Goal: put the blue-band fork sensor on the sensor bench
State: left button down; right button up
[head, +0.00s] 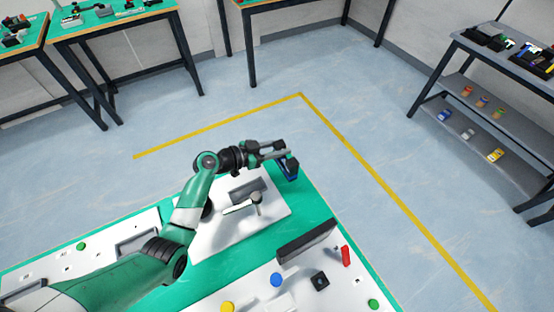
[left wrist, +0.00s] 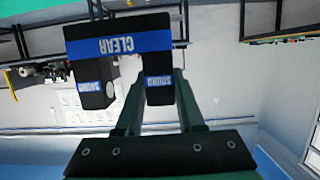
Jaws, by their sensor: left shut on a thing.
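The blue-band fork sensor (head: 290,168) is a dark, forked body with a blue band, held at the tip of my left gripper (head: 282,154) in the head view. In the left wrist view the fork sensor (left wrist: 118,45) is black, with upside-down white lettering on blue. My left gripper (left wrist: 158,90) is shut on one prong of it there. The sensor is above the far edge of the green-topped workstation. I cannot tell which table is the sensor bench. My right gripper is not in view.
The workstation holds a white plate (head: 280,212), a dark upright panel (head: 306,241), a red block (head: 346,256) and coloured buttons. Green-topped tables (head: 110,22) with small items stand at the back. A grey shelf rack (head: 470,89) stands at right. Open floor (head: 330,70) lies between.

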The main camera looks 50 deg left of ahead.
pick_arm(q)
jog(key=shift+w+a+f+b, duration=0.15)
jog(key=shift+a+f+b, duration=0.1)
jog(key=shift+f, duration=0.25)
jog(key=shift+w+a+f+b, duration=0.1)
jog(key=shift+a+f, duration=0.15)
jog(key=shift+f, duration=0.2)
jog(key=shift+w+a, duration=0.1)
jog(key=shift+a, duration=0.05)
jog(key=shift+w+a+f+b, duration=0.15)
jog(key=shift+f+b, duration=0.1)
jog(key=shift+b, duration=0.05)
notch_tip(320, 180, down, 3)
jog(key=shift+a+r+b, duration=0.1)
jog(key=shift+r+b, duration=0.05)
jog(key=shift+b, duration=1.05)
jog(key=shift+f, duration=0.3)
jog(key=shift+r, duration=0.15)
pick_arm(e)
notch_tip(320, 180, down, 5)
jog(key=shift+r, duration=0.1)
